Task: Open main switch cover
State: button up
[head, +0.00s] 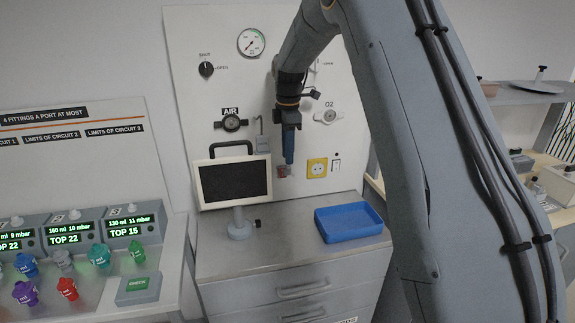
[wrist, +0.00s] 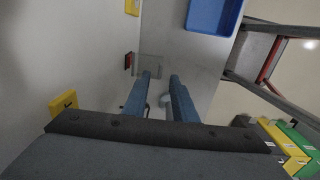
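The main switch shows as a small red block (head: 282,172) low on the white wall panel, just left of the yellow socket. It also shows in the wrist view (wrist: 128,62). A clear, faint cover (wrist: 150,66) appears to stand out from the wall beside the red block; its exact angle is hard to tell. My gripper (head: 289,161) points down in front of the panel, close to the switch.
A screen (head: 235,182) on a stand is close left of my gripper. A blue tray (head: 349,235) lies on the cabinet top at right. The yellow socket (head: 317,168) is right of the switch. Valves labelled AIR (head: 232,123) and O2 (head: 328,116) are higher up.

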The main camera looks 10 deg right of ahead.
aim_at(288, 170)
jog(key=shift+r+b, duration=0.4)
jog(key=shift+r, duration=1.3)
jog(key=s+f+m, duration=0.4)
jog(key=s+m, duration=0.2)
jog(key=s, duration=0.5)
jog(key=s+f+m+b, duration=0.1)
jog(key=s+f+m, duration=0.3)
jog(key=s, duration=0.8)
jog(key=s+f+m, duration=0.4)
jog(key=s+m, duration=0.4)
jog(key=s, duration=0.3)
jog(key=shift+s+f+t+b, duration=0.2)
jog(key=shift+f+t+b, duration=0.1)
jog(key=shift+f+t, duration=0.1)
jog(key=shift+a, duration=0.1)
jog(key=shift+c, duration=0.3)
